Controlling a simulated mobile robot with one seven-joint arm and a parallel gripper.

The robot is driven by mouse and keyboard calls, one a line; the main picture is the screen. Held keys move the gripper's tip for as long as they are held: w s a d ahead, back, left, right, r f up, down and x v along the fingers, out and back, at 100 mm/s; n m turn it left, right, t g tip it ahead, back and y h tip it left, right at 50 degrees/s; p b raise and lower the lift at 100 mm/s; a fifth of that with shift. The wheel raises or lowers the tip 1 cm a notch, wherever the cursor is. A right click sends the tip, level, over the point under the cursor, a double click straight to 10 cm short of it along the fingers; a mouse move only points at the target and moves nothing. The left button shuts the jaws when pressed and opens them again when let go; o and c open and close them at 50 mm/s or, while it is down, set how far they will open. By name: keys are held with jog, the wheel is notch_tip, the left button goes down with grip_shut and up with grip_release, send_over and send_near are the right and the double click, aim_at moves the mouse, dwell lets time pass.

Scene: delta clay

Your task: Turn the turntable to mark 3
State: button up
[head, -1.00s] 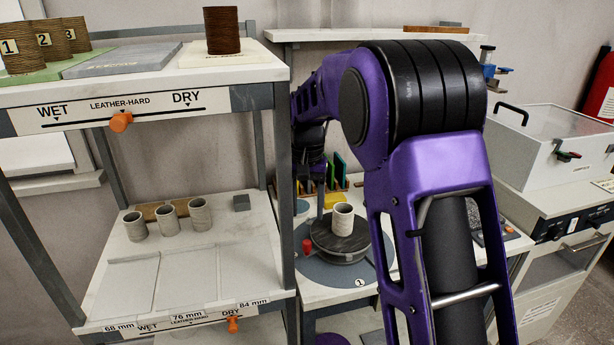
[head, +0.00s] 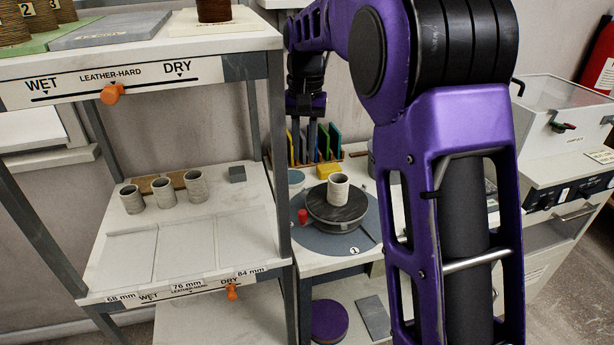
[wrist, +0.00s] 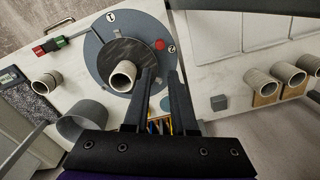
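The turntable (head: 335,212) is a dark round wheel on a wider blue-grey disc (head: 330,243). A pale clay cup (head: 338,188) stands upright on the wheel. A red knob (head: 302,215) is at the wheel's left edge in the head view. Mark 1 (head: 354,250) is at the disc's front. In the wrist view the red knob (wrist: 160,44) is near mark 2 (wrist: 171,49), with mark 1 (wrist: 110,17) farther left. Mark 3 is not visible. My gripper (wrist: 163,72) is open and empty, above and behind the wheel in the head view (head: 313,158), apart from the knob.
A shelf rack (head: 265,170) with several clay cups stands left of the turntable. Coloured upright plates (head: 315,145) and a yellow block (head: 327,170) are behind it. A grey bucket (wrist: 82,122) shows near my gripper in the wrist view. The disc's front area is clear.

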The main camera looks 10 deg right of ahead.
jog(key=s+d+f+n+b, duration=0.1)
jog(key=n, duration=0.1)
jog(key=s+d+f+n+t+y+b, duration=0.1)
jog(key=s+d+f+n, duration=0.1)
jog(key=shift+d+f+y, duration=0.2)
jog(key=shift+y, duration=0.1)
grip_shut()
jog(key=s+d+f+n+t+b, duration=0.2)
jog(key=s+d+f+n, duration=0.1)
jog(key=s+f+n, duration=0.25)
jog(key=shift+n+y, duration=0.35)
jog(key=shift+y, duration=0.05)
jog(key=b+x, duration=0.1)
jog(key=x, duration=0.3)
jog(key=b+x, duration=0.1)
jog(key=x, duration=0.4)
jog(key=shift+w, duration=0.25)
jog(key=w+a, duration=0.2)
jog(key=shift+w+f, duration=0.1)
jog(key=shift+w, duration=0.2)
jog(key=shift+w+a, duration=0.3)
jog(key=shift+w, duration=0.05)
